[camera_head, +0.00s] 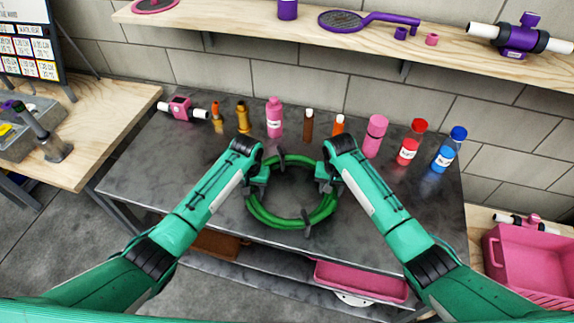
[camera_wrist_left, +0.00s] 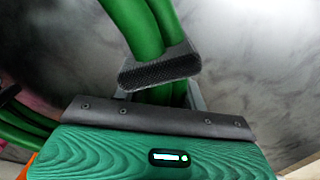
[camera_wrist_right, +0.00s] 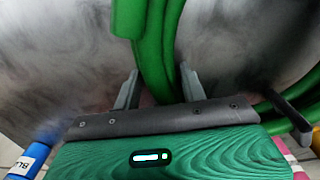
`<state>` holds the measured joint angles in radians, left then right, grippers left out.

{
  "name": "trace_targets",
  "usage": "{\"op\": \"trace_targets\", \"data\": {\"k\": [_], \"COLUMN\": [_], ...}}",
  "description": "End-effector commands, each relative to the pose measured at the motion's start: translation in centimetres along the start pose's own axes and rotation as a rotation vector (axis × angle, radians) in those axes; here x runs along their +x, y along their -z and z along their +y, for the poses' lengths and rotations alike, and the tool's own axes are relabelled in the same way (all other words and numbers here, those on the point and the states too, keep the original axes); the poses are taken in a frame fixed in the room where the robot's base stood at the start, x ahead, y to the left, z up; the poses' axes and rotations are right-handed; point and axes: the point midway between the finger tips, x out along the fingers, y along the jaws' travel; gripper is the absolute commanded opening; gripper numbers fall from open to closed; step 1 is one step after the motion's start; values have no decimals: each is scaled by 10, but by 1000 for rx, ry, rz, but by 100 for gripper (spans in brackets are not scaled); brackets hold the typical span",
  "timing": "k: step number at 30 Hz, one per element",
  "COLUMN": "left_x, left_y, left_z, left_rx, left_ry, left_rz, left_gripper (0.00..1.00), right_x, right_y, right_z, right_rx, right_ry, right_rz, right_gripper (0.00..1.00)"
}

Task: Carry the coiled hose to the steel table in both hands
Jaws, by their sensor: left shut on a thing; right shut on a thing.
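The coiled green hose (camera_head: 292,220) is a ring with dark straps, over the dark grey steel table (camera_head: 130,170) in the head view. I cannot tell whether it touches the top. My left gripper (camera_head: 262,178) is shut on the ring's left side; the left wrist view shows the hose (camera_wrist_left: 146,28) running between its fingers beside a dark strap. My right gripper (camera_head: 325,178) is shut on the ring's right side; the right wrist view shows the hose strands (camera_wrist_right: 152,50) between its fingers. The gripped parts are partly hidden by the grippers.
Several bottles, such as a pink bottle (camera_head: 274,118) and a blue-capped bottle (camera_head: 447,150), line the table's back edge. A wooden shelf (camera_head: 250,30) runs above. A pink bin (camera_head: 362,282) sits below the tabletop, and a pink crate (camera_head: 530,262) stands at right. The tabletop's left part is clear.

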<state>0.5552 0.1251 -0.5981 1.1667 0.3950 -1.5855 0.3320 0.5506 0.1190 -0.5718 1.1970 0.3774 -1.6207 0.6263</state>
Motion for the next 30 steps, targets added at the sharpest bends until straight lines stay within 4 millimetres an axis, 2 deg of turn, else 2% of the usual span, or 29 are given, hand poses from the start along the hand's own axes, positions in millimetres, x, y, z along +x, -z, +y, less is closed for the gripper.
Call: {"op": "trace_targets", "data": {"k": [6,7,10,21,26,30], "left_x": [11,11,10,4,-20,-52], "left_y": [1,0,0,0,1,1], "left_z": [0,0,0,0,0,0], "left_rx": [0,0,0,0,1,0], "left_ry": [0,1,1,0,0,-1], "left_rz": [2,0,0,1,4,5], "left_gripper": [0,44,64,64,64,64], "right_x": [11,12,10,10,10,10], "right_y": [1,0,0,0,0,0], "right_z": [0,1,0,0,0,0], "right_rx": [1,1,1,0,0,0], "right_ry": [0,-1,-1,0,0,0], "right_rz": [1,0,0,0,0,0], "right_gripper": [0,44,64,64,64,64]}}
